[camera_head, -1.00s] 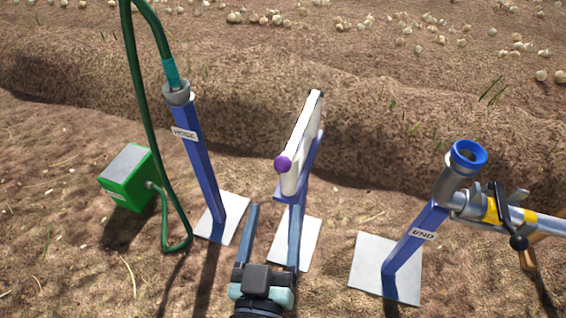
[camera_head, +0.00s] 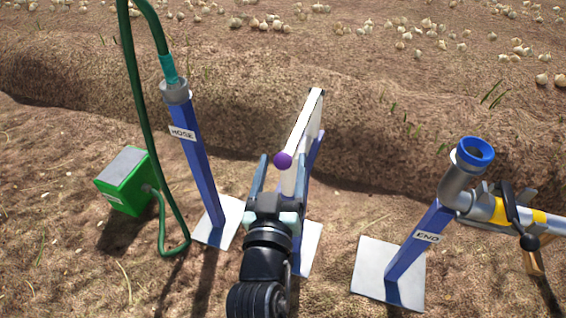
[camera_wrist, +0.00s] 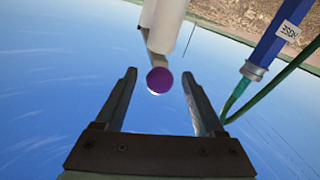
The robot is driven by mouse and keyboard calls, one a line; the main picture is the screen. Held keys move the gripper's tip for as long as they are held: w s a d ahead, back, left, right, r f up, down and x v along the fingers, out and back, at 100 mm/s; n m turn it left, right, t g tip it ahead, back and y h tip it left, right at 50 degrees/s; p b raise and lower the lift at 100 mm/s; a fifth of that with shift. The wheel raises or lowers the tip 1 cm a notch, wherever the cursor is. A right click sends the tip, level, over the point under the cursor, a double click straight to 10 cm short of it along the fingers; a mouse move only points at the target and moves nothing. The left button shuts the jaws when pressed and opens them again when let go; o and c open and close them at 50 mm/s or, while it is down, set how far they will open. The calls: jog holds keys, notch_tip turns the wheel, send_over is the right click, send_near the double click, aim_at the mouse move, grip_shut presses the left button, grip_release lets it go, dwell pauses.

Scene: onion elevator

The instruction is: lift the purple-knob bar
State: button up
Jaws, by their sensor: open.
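The bar is a white, flat-sided length with a purple knob (camera_head: 283,159) on its near end. The bar (camera_head: 308,125) rests on a blue post (camera_head: 312,158) in the middle of the head view. My gripper (camera_head: 280,157) is open, with its fingers pointing up toward the knob end. In the wrist view, the purple knob (camera_wrist: 159,80) shows between and a little beyond the two open fingertips (camera_wrist: 160,77), with the white bar (camera_wrist: 163,22) running away behind it. I see no contact between the fingers and the knob. My gripper hides the lower part of the post.
A blue post labelled HOSE (camera_head: 197,160) with a green hose (camera_head: 140,100) stands to the left, near a green box (camera_head: 127,182). A soil ridge with onions lies behind.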

jog(key=shift+w+d, duration=0.1)
jog(key=shift+w, duration=0.7)
grip_shut()
dwell(1.0)
